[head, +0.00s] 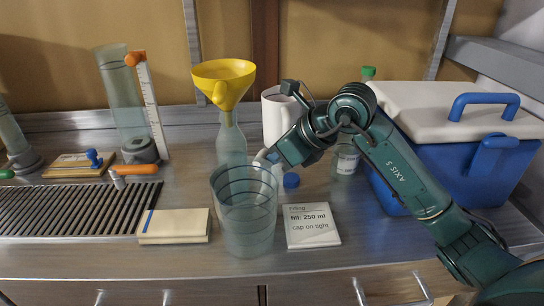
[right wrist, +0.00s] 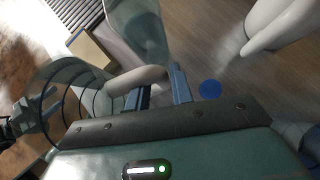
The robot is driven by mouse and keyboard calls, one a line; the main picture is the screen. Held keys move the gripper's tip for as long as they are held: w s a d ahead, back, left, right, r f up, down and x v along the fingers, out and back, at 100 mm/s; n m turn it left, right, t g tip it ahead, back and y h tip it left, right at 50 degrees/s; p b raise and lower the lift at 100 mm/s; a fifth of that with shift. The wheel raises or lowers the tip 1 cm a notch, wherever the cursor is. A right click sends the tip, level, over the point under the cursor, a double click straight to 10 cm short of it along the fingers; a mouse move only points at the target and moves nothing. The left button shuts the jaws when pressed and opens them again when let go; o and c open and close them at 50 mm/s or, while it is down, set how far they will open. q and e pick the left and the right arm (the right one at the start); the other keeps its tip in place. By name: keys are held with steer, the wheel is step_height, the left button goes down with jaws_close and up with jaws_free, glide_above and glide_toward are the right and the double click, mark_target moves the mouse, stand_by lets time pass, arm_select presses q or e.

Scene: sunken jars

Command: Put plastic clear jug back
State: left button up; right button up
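The clear jug (head: 247,225) with dark rings around it stands upright near the front of the counter, left of the label card. It also shows at the left of the right wrist view (right wrist: 72,95), with its pale handle (right wrist: 138,79) reaching toward my fingers. My right gripper (right wrist: 160,92) is at the handle.
A clear bottle (head: 231,148) with a yellow funnel (head: 224,80) stands behind the jug. A blue cap (head: 291,180), white container (head: 279,112), green-capped bottle (head: 347,160) and blue cooler (head: 450,160) lie rightward. A pale block (head: 174,226) and drain grate (head: 75,210) are left.

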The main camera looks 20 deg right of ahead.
steer(key=o, duration=0.3)
